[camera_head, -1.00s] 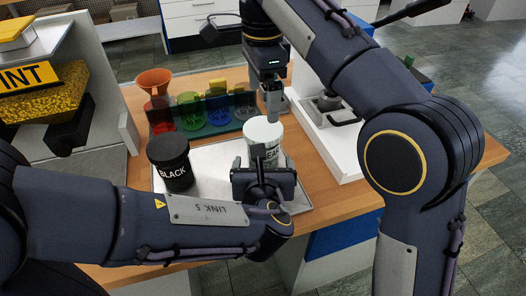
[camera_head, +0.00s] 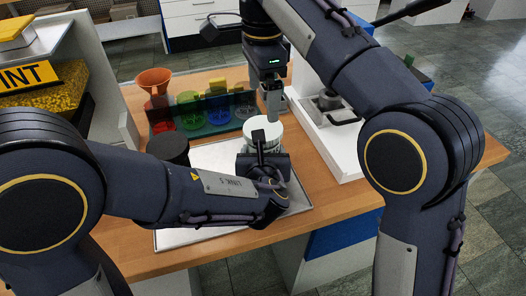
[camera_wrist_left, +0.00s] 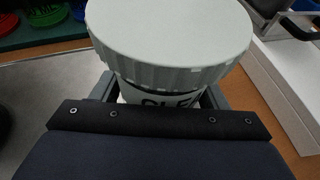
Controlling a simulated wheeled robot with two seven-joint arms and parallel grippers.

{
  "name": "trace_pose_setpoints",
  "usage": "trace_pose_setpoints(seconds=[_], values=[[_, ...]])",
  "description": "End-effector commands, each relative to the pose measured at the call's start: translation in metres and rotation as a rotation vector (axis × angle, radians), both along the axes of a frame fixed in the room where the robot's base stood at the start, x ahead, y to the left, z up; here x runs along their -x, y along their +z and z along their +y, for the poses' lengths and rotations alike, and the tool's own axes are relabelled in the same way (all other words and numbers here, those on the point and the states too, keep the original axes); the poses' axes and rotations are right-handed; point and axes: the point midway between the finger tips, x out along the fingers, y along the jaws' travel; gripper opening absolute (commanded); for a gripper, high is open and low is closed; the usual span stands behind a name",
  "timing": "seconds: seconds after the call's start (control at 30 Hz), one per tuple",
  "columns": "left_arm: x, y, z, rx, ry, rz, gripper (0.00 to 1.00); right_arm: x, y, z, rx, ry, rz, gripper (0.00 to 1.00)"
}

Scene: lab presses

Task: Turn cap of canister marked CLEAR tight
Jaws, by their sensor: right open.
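The CLEAR canister (camera_head: 262,131) stands upright on the tray, with a pale grey-white cap. In the left wrist view its ribbed cap (camera_wrist_left: 170,35) fills the top, with part of the label, "CLE", below it. My left gripper (camera_head: 262,158) is low at the canister's near side. Its fingers (camera_wrist_left: 160,97) flank the body below the cap; whether they press on it I cannot tell. My right gripper (camera_head: 272,108) is open, pointing down above the far edge of the cap. Whether the cap is fully seated is not clear.
A black canister (camera_head: 168,149) stands left of it, partly behind my left arm. A dark rack (camera_head: 215,128) with red, green and blue items and an orange funnel (camera_head: 154,80) are behind. A white press base (camera_head: 340,150) stands close on the right. Bare tray (camera_head: 210,160) lies between the canisters.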

Motion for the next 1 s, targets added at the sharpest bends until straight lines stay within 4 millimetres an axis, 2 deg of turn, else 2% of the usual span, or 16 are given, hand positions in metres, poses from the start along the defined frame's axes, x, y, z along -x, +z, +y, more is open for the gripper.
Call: trace_pose_setpoints(seconds=[0.07,0.37,0.5,0.57,0.67,1.0], values=[[0.0001,0.0000,0.0000,0.000,0.000,0.000,0.57,0.0000,0.0000,0.0000,0.000,0.000,0.000,0.95],[0.0001,0.0002,0.0000,0.000,0.000,0.000,0.17,0.0000,0.0000,0.0000,0.000,0.001,0.000,0.95],[0.0001,0.0002,0.0000,0.000,0.000,0.000,0.00,-0.0001,-0.0004,0.0000,0.001,0.062,0.002,0.95],[0.0001,0.0002,0.0000,0.000,0.000,0.000,0.00,-0.0002,-0.0009,0.0001,0.000,0.136,0.003,0.95],[0.0001,0.0003,-0.0001,0.000,0.000,0.000,0.00,-0.0001,-0.0017,0.0004,0.002,0.331,0.006,0.95],[0.0001,0.0003,0.0000,0.000,0.000,-0.001,0.00,-0.0001,-0.0034,0.0009,-0.003,1.246,0.012,0.95]])
